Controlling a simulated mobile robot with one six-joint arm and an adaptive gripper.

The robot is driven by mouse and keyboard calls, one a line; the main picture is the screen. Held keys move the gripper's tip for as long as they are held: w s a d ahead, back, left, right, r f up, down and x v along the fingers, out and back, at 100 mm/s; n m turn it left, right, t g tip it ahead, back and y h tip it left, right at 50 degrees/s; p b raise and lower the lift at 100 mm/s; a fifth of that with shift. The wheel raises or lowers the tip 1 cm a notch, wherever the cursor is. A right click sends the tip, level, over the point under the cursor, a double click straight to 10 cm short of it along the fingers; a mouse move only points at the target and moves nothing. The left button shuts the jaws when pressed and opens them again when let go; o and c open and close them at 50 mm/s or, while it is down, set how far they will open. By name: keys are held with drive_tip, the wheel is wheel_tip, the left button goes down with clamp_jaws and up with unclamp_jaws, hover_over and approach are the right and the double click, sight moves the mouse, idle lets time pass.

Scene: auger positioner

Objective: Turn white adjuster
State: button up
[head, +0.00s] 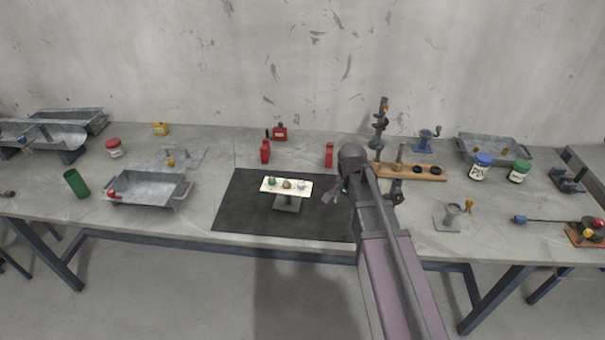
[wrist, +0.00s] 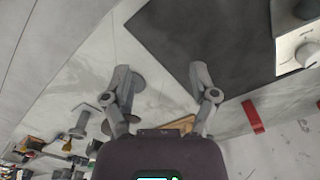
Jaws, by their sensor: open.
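The positioner has a cream top plate (head: 286,192) on a dark stand (head: 287,204), near the middle of the table. Along the plate sit a green knob (head: 272,181), a brownish knob (head: 287,184) and, at the right end, the white adjuster (head: 301,184). In the wrist view, a white knob (wrist: 308,55) shows at the right edge, with the rest of the plate cut off. My gripper (head: 332,196) is just right of the plate in the head view, apart from it. Its fingers (wrist: 160,76) are spread and empty.
A black mat (head: 236,207) lies under the positioner. Red containers (head: 265,151) (head: 329,155) stand behind it. A wooden rack (head: 425,173) with upright tools is to the right, and a metal tray (head: 150,187) is to the left. The mat's front part is clear.

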sight(301, 183)
drive_tip(key=w+a+r+m+p, duration=0.8)
drive_tip(key=w+a+r+m, duration=0.1)
drive_tip(key=w+a, duration=0.4)
drive_tip(key=shift+a+r, duration=0.3)
drive_tip(key=shift+a, duration=0.5)
drive_tip(key=shift+f, duration=0.15)
wheel_tip(301, 183, down, 14)
drive_tip(key=b, duration=1.3)
drive_tip(key=shift+r, duration=0.25)
clamp_jaws()
